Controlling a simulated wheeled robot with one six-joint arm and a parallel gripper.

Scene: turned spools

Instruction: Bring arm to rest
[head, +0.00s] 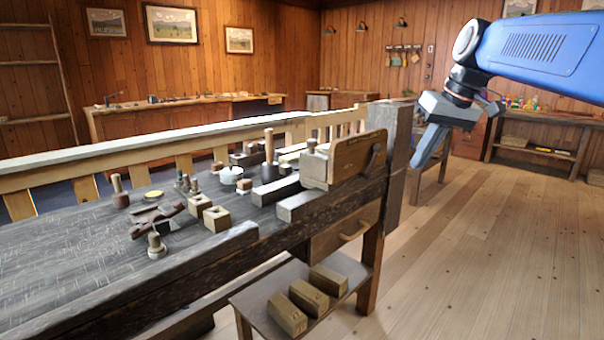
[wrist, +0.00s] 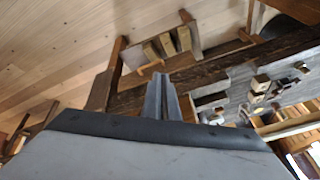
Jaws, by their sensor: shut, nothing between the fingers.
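My gripper (head: 428,150) hangs at the right in the head view, at the end of my blue arm, and points down. It is to the right of the workbench's end, apart from it, over open floor. Its fingers are together and empty. In the wrist view the shut fingers (wrist: 161,98) show in the middle, with the bench and floor behind them.
The dark workbench (head: 60,255) carries several turned pieces, blocks and tools, with a wooden vise (head: 355,158) at its right end. A low shelf (head: 258,305) holds three wooden blocks. Plank floor (head: 490,240) at the right is clear. Another bench (head: 560,118) stands behind.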

